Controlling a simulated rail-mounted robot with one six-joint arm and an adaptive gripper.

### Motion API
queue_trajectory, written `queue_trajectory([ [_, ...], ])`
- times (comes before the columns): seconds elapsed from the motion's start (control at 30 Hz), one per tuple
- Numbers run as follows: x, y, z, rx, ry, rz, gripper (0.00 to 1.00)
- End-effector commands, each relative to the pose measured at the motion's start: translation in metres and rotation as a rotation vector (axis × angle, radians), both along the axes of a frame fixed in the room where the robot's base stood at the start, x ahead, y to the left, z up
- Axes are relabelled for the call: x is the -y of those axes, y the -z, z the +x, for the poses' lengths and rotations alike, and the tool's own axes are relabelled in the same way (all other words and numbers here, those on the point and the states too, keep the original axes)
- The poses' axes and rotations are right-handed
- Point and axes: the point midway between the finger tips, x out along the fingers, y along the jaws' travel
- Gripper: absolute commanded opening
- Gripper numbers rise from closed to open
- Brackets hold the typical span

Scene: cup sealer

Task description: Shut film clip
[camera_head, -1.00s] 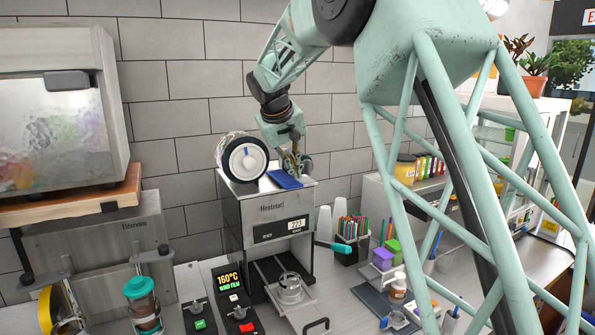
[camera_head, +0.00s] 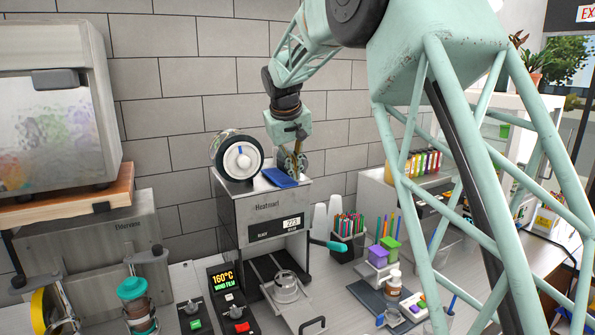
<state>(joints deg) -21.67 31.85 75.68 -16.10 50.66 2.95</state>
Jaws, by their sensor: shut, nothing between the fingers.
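I cannot tell whether the clip is fully down. My gripper (camera_head: 293,168) points downward just behind and right of the blue flap, fingers shut and empty. Whether the fingertips touch the flap or the roll is not clear.
A clear cup (camera_head: 286,286) sits on the tray (camera_head: 263,266) pulled out of the sealer. A control box (camera_head: 225,284) reads 160°C. A pen holder (camera_head: 347,239) and small coloured boxes (camera_head: 389,246) stand to the right. A tiled wall (camera_head: 185,110) is close behind.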

Motion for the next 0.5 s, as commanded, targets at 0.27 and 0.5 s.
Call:
queue_trajectory([
  [0.27, 0.003, 0.012, 0.003, 0.000, -0.004, 0.001, 0.00],
  [0.5, 0.005, 0.016, 0.005, -0.001, -0.004, 0.000, 0.00],
])
